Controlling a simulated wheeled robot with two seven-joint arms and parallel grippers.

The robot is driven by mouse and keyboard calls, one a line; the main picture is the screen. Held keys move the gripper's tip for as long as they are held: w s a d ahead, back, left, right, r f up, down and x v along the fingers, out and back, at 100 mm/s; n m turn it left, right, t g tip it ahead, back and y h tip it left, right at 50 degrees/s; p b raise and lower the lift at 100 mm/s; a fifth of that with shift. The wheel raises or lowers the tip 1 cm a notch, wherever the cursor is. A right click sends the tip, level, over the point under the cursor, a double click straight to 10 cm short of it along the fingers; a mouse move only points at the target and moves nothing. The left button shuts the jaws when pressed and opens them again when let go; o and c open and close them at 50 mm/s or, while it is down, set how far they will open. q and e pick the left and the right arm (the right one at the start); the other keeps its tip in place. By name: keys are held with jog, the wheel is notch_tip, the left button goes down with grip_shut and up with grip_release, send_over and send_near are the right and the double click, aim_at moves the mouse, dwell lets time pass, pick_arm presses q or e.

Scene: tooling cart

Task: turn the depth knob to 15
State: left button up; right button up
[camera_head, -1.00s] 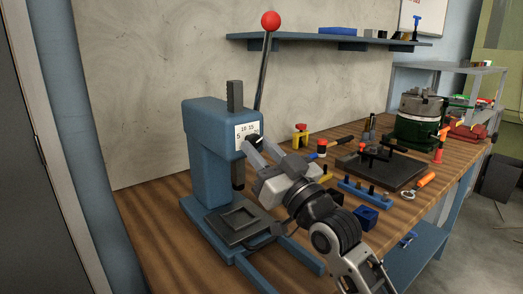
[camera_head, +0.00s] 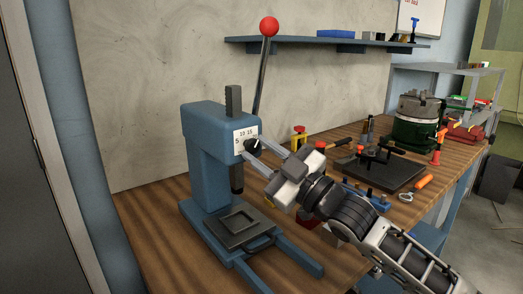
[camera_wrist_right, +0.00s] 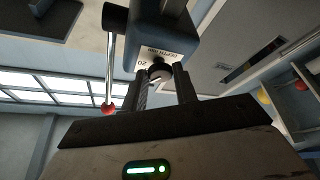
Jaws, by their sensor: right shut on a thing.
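The blue press (camera_head: 207,160) stands upright on the bench, with a white dial plate (camera_head: 238,136) on its head showing 5, 10 and 15. The black depth knob (camera_head: 252,145) sits at this plate. A small white mark on it seems to lean up and right, but its exact reading is too small to tell. My right gripper (camera_head: 256,149) is shut on the knob, one finger on either side. In the right wrist view the knob (camera_wrist_right: 160,72) is between the fingertips, below a "DEPTH MM" label (camera_wrist_right: 160,52) and a 20. My left gripper is out of view.
A lever with a red ball (camera_head: 269,27) rises behind the press head. The press table (camera_head: 240,226) below is empty. A dark plate with tools (camera_head: 393,172), a green rotary fixture (camera_head: 415,125) and an orange-handled tool (camera_head: 423,181) lie to the right.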

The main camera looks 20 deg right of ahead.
jog(key=shift+d+r+n+g+p, duration=0.15)
jog(key=shift+n+g+p, duration=0.2)
jog(key=shift+n, duration=0.55)
pick_arm(q)
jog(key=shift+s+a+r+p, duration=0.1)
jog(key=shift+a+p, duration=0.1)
jog(key=shift+p, duration=0.1)
pick_arm(e)
jog(key=shift+n+y, duration=0.3)
jog(key=shift+n, duration=0.3)
jog(key=o, duration=1)
jog(key=shift+c, duration=0.2)
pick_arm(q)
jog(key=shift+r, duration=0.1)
